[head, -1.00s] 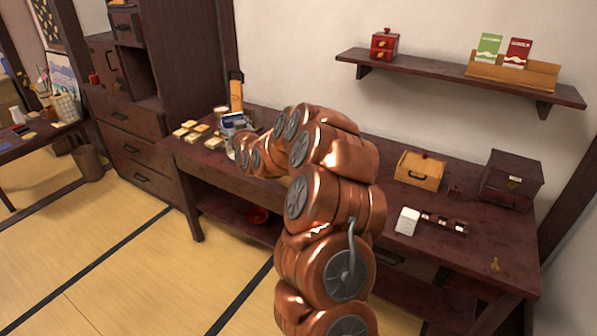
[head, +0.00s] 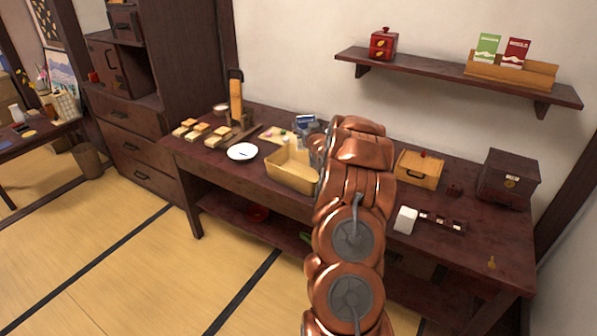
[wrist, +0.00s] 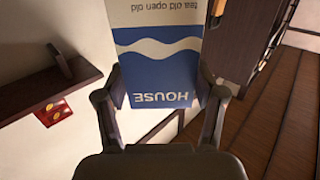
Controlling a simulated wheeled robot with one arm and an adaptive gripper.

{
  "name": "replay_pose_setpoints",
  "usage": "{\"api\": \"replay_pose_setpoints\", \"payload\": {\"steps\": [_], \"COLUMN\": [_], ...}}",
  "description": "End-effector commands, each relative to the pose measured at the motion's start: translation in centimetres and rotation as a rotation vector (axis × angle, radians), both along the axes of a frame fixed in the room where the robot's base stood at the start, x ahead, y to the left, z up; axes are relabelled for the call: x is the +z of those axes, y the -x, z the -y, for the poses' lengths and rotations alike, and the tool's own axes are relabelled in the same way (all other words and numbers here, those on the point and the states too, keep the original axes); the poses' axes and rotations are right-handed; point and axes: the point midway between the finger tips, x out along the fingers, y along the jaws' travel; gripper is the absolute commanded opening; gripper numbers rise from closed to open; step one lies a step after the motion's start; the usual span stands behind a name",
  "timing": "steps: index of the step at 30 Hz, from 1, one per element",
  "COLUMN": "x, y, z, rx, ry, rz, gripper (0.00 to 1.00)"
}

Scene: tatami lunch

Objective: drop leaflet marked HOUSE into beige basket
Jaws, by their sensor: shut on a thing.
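The leaflet marked HOUSE (wrist: 160,70) is blue and cream, with white wave bands, and appears upside down in the wrist view. My gripper (wrist: 160,100) is shut on it, one finger at each side edge. In the head view the leaflet (head: 305,121) shows as a small blue and white patch beside my arm, whose end hides most of the gripper. The beige basket (head: 284,177) is open-topped and stands at the table's front edge. In the picture the leaflet appears above its back right part; its exact height is unclear. Part of the basket's right side is hidden by my arm.
On the dark table (head: 350,148) are a white plate (head: 242,152) left of the basket, food pieces on the left, a wooden box (head: 419,170) and dark chest (head: 510,178) on the right. The wall shelf (head: 440,73) holds a rack with green and red leaflets.

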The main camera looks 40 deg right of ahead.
Motion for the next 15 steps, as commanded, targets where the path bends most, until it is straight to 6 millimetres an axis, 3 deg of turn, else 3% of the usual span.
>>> {"api": "replay_pose_setpoints", "payload": {"steps": [15], "x": [-4.8], "y": [0.0], "z": [0.0], "rx": [-0.001], "ry": [0.0], "rz": [-0.001], "gripper": [0.52]}}
